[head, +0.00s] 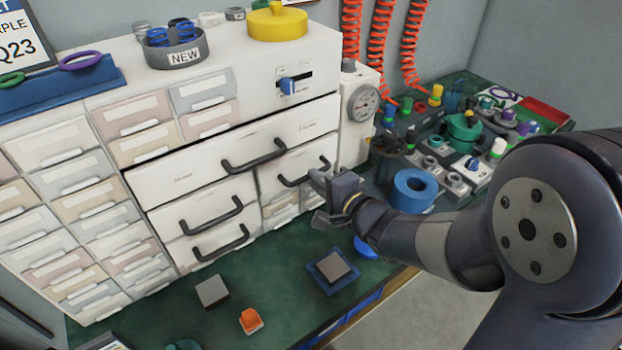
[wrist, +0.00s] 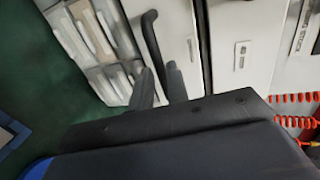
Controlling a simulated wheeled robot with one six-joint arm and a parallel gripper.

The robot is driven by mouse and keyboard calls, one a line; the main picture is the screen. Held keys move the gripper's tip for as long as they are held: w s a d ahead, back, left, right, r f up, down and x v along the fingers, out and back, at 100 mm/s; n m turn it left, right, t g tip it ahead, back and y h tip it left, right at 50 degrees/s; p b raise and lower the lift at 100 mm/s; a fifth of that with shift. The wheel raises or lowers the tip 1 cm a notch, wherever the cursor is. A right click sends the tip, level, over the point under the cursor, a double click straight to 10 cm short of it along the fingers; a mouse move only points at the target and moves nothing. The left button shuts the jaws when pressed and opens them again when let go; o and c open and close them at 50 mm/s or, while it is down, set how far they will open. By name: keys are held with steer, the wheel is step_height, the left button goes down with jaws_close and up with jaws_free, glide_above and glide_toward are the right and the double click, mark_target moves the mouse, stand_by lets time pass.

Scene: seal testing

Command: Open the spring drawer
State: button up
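A white cabinet holds larger drawers with dark bar handles: a wide upper drawer (head: 235,152), two stacked drawers (head: 205,208) at lower left, and a right drawer (head: 290,165) under the wide one. Their labels are too small to read, so I cannot tell which is the spring drawer. All look shut. My gripper (head: 325,195) is at the right drawer's handle (head: 300,180). In the wrist view, the two fingertips (wrist: 160,84) stand apart, with the end of that dark handle (wrist: 151,38) at the gap between them. Whether they touch it is unclear.
Small bins (head: 70,180) fill the cabinet's left side. The green bench (head: 180,305) below holds a grey block (head: 212,291), an orange part (head: 250,320) and a block on a blue base (head: 331,266). A blue ring (head: 413,190) and fittings stand at right.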

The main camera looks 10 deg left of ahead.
steer(key=shift+x, duration=1.7)
jaws_close()
